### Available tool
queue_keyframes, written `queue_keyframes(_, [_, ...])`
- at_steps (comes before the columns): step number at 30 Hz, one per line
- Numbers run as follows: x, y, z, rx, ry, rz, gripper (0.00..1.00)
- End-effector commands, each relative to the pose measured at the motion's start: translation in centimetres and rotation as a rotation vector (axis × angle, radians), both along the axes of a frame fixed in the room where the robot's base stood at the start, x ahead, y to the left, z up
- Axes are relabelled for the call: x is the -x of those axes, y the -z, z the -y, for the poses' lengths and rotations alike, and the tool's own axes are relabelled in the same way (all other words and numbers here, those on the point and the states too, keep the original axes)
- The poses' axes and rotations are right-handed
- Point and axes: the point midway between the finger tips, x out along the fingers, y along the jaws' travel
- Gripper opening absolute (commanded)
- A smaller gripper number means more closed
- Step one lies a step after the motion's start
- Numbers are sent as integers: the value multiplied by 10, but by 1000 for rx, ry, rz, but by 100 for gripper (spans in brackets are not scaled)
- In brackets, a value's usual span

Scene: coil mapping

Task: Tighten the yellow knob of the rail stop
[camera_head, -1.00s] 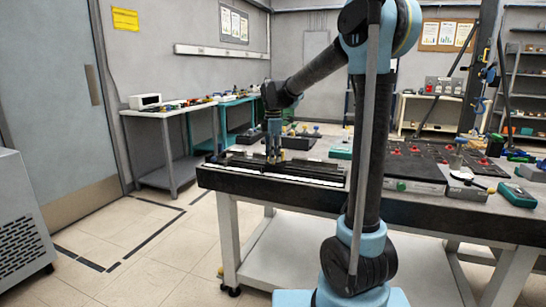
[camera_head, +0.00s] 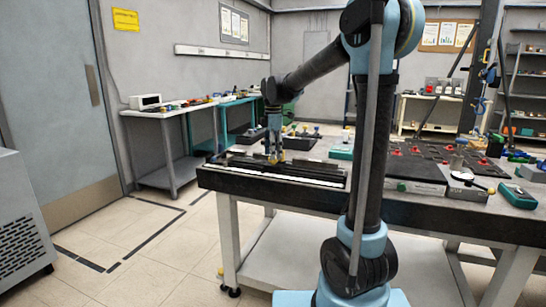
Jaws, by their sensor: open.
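The dark rail assembly (camera_head: 310,169) lies along the near left edge of the workbench (camera_head: 280,200), with a pale strip in front. A small yellow spot (camera_head: 281,157), likely the yellow knob of the rail stop, shows at the rail, right at my fingertips. My gripper (camera_head: 274,158) points straight down over the rail and is open. It is too small in the view to tell whether the fingers are around the knob or beside it, or whether they touch it. The rail stop's body cannot be made out.
Small knobbed parts (camera_head: 302,130) stand behind the rail. A teal box (camera_head: 341,152) and a dark board with red parts (camera_head: 400,163) lie to the right. A green device (camera_head: 517,196) sits at the far right. Open floor (camera_head: 140,230) is at left.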

Motion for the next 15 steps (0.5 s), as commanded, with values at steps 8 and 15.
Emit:
queue_keyframes(8, [0,-51,0,0,0,0,50])
queue_keyframes(15, [-1,-87,0,0,0,0,50])
